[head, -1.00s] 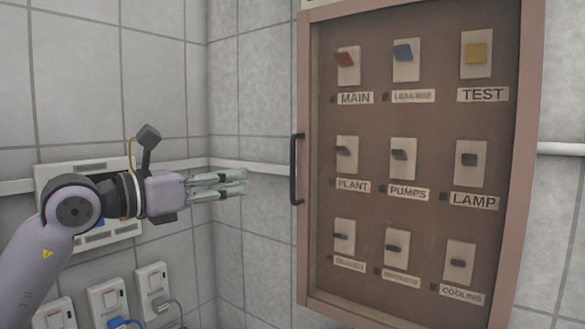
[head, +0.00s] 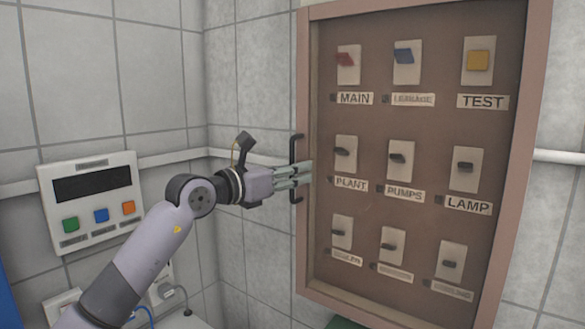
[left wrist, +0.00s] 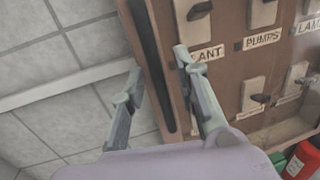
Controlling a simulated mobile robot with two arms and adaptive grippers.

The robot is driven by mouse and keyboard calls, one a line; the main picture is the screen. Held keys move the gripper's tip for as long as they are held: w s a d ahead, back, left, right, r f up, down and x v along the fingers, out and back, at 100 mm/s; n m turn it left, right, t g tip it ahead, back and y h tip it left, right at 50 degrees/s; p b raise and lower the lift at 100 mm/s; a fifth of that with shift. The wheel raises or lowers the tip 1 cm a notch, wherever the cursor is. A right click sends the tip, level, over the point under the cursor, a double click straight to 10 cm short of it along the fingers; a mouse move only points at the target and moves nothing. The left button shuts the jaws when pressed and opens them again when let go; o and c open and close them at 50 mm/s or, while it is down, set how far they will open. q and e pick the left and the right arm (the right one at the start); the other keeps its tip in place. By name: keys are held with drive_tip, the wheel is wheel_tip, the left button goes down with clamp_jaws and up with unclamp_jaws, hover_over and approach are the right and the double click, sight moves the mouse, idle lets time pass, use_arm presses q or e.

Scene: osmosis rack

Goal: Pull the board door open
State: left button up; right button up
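The board door (head: 310,225) has a reddish-brown frame and a front panel showing labelled switches. It looks shut. Its black vertical bar handle (head: 297,145) is on the left edge. My left gripper (head: 308,174) reaches in from the left at the handle's lower half and overlaps it. In the left wrist view, the two fingers of the gripper (left wrist: 157,72) are apart, with the dark handle (left wrist: 155,70) running between them. I see no clear contact between fingers and handle. My right gripper is not in view.
A wall panel (head: 92,198) with a dark display and coloured buttons is on the left wall. A white rail (head: 180,158) runs along the tiles. Sockets with cables are low on the left. In the left wrist view, a red container (left wrist: 302,160) is at lower right.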

use_arm(q)
clamp_jaws()
idle(0.3)
idle(0.6)
